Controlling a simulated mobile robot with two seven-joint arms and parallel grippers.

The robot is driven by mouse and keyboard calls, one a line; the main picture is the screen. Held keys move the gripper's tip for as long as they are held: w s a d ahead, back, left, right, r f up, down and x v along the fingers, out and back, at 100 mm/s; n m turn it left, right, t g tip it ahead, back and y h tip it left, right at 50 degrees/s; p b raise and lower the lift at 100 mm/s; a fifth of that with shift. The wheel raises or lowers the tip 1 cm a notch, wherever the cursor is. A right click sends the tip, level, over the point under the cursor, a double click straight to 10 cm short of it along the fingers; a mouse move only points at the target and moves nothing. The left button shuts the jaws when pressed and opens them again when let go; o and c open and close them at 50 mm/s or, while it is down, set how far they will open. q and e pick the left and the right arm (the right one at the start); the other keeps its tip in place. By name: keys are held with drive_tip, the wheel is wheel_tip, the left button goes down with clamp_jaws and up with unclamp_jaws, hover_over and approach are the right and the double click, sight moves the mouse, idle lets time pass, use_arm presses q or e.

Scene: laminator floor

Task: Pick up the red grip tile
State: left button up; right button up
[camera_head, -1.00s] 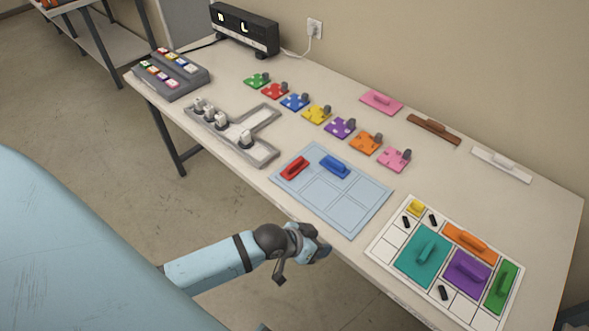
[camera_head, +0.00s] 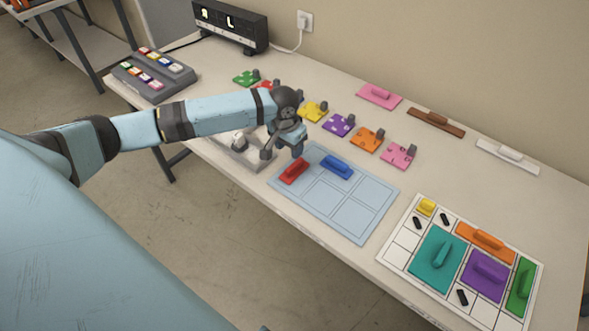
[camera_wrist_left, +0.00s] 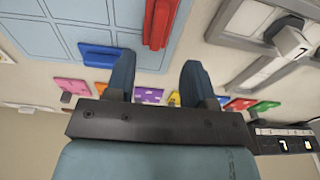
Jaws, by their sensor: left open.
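The red grip tile (camera_head: 293,171) lies in the upper left cell of the light blue gridded mat (camera_head: 352,222), with a raised red handle on top. A blue grip tile (camera_head: 337,167) lies beside it on the same mat. My left gripper (camera_head: 283,153) is open and empty, above the table just behind and left of the red tile. In the left wrist view the red tile (camera_wrist_left: 160,22) shows beyond the gap between my left fingers (camera_wrist_left: 160,72), apart from them. My right gripper is not in view.
A white board (camera_head: 398,256) with teal, purple, orange, green and yellow tiles lies to the right. A grey tray with knobs (camera_head: 250,158) is partly hidden by my left arm. Pink, brown and white handled pieces lie along the wall.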

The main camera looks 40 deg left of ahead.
sight(294, 164)
use_arm(q)
drive_tip(key=f, duration=0.4)
drive_tip(key=shift+w+f, duration=0.3)
drive_tip(key=shift+w, duration=0.05)
drive_tip(key=f, duration=0.1)
drive_tip(key=w+f, duration=0.1)
drive_tip(key=f, duration=0.3)
drive_tip(key=shift+w+d, duration=0.15)
drive_tip(key=shift+w, duration=0.1)
clamp_jaws()
